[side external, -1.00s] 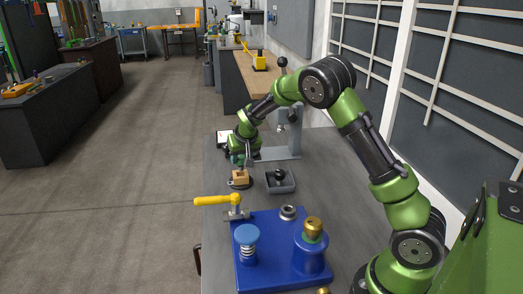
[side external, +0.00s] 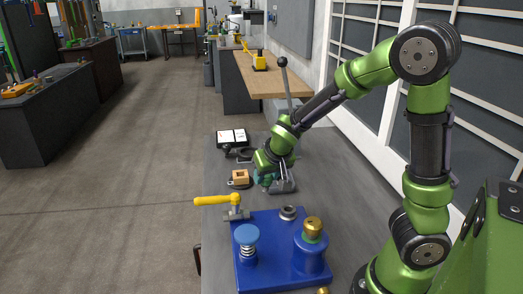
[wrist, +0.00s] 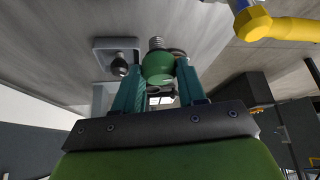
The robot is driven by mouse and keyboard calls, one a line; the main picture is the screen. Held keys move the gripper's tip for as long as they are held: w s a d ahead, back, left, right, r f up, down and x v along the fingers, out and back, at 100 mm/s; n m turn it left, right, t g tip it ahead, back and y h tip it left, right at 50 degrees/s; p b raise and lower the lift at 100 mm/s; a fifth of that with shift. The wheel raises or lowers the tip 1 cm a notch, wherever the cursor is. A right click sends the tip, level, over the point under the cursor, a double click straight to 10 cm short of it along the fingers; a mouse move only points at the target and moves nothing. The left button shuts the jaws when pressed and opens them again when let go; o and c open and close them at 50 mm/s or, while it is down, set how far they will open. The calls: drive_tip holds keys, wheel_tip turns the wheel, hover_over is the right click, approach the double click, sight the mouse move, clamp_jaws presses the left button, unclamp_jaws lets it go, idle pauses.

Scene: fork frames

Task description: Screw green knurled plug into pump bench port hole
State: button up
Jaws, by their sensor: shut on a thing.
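My gripper (side external: 266,180) is above the grey bench top, beyond the blue pump bench (side external: 262,265). In the wrist view my gripper (wrist: 159,80) has its teal fingers closed on the sides of the green plug (wrist: 158,68). The plug's grey threaded end (wrist: 157,43) points away from my palm. I cannot make out the plug in the side view. A grey metal ring around an opening (side external: 288,212), which looks like the port, is on top of the pump bench, apart from my gripper. I cannot see inside it.
A wooden block (side external: 240,177) is left of my gripper. A grey tray (side external: 284,186) with a dark knob (wrist: 119,66) is close by.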

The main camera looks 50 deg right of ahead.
drive_tip(key=s+r+m+g+h, duration=0.2)
drive_tip(key=s+r+m, duration=0.2)
drive_tip(key=s+m, duration=0.2)
drive_tip(key=shift+s+m+g, duration=0.3)
drive_tip(key=shift+s, duration=0.3)
drive_tip(key=shift+f, duration=2.8)
drive_tip(key=shift+f, duration=1.45)
drive_tip(key=o, duration=1.2)
drive_tip(key=shift+c, duration=0.2)
